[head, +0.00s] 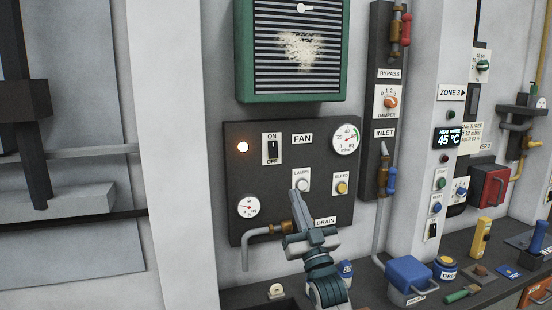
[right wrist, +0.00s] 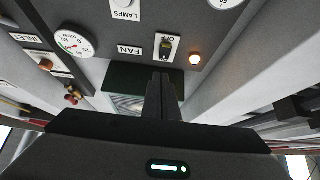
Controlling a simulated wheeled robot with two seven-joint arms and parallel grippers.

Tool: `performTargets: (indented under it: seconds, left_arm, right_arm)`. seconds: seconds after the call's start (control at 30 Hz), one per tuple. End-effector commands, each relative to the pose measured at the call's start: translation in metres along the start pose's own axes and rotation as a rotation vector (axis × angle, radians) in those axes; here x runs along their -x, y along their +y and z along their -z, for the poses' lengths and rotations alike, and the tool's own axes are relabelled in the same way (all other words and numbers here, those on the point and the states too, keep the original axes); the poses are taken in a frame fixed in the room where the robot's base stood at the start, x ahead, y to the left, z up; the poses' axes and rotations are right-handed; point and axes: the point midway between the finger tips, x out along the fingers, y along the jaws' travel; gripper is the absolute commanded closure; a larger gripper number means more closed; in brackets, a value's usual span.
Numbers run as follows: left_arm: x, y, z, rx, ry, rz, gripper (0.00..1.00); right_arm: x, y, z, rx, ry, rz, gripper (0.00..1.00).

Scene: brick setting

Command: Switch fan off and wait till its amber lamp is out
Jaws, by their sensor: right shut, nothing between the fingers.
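The fan switch (head: 272,150) sits on a dark panel (head: 320,212), between ON and OFF marks and left of the FAN label (head: 302,139). I cannot tell surely which way its lever is set. The amber lamp (head: 243,147) left of the switch glows. In the right wrist view, the picture is upside down; the switch (right wrist: 167,48) and lit lamp (right wrist: 195,58) show beyond the fingers. My right gripper (head: 297,193) is shut and empty, its tips in front of the panel near the LAMPS button (head: 303,184), below the switch. My left gripper is out of view.
A green-framed louvre (head: 292,97) hangs above the panel. Gauges, a yellow BLEED button (head: 342,188) and a drain pipe (head: 258,233) are close to my right gripper. A blue-lidded box (head: 408,272) stands on the bench at right.

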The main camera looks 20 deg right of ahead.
Motion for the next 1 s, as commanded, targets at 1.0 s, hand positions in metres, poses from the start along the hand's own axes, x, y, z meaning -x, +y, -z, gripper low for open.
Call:
performTargets:
  seconds: [1.0]
  left_arm:
    - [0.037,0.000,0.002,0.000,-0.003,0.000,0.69]
  right_arm:
    - [-0.069,0.000,0.006,0.001,0.001,0.000,1.00]
